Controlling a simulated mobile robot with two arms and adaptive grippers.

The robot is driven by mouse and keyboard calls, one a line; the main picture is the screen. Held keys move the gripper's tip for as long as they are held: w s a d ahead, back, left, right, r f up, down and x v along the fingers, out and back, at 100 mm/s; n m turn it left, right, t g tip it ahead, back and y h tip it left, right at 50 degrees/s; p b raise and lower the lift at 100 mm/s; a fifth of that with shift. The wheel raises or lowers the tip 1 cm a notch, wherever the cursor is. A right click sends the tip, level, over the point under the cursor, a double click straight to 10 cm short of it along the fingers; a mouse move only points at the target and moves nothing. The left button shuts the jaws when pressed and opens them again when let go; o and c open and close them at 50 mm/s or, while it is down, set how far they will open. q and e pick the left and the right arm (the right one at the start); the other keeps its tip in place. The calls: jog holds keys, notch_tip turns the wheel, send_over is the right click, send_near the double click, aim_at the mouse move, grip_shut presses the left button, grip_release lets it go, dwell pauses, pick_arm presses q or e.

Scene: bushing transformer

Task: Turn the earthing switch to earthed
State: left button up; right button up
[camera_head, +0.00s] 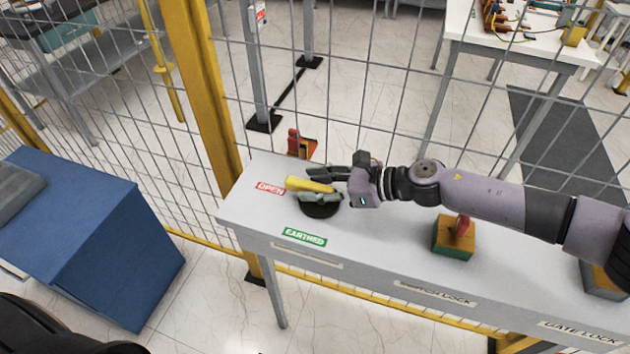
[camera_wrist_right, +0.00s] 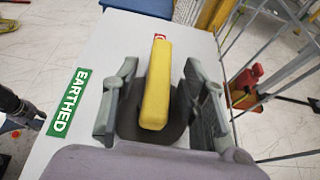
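The earthing switch has a yellow handle (camera_head: 310,185) on a dark round base (camera_head: 320,210), on a grey bench top. The handle points towards the red OPEN label (camera_head: 270,188). The green EARTHED label (camera_head: 304,237) lies nearer the bench's front edge. My right gripper (camera_head: 322,185) reaches in from the right, with its fingers on either side of the handle. In the right wrist view my right gripper (camera_wrist_right: 160,105) is open, with a gap between each finger and the yellow handle (camera_wrist_right: 156,85).
A red device (camera_head: 300,145) stands behind the switch at the mesh fence. A green-and-yellow block with a red part (camera_head: 454,240) sits farther right on the bench, beneath my right arm. A blue cabinet (camera_head: 90,230) stands left of the bench, with floor between.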

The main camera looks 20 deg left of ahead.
jog(key=shift+a, duration=0.15)
grip_shut()
dwell(0.5)
dwell(0.4)
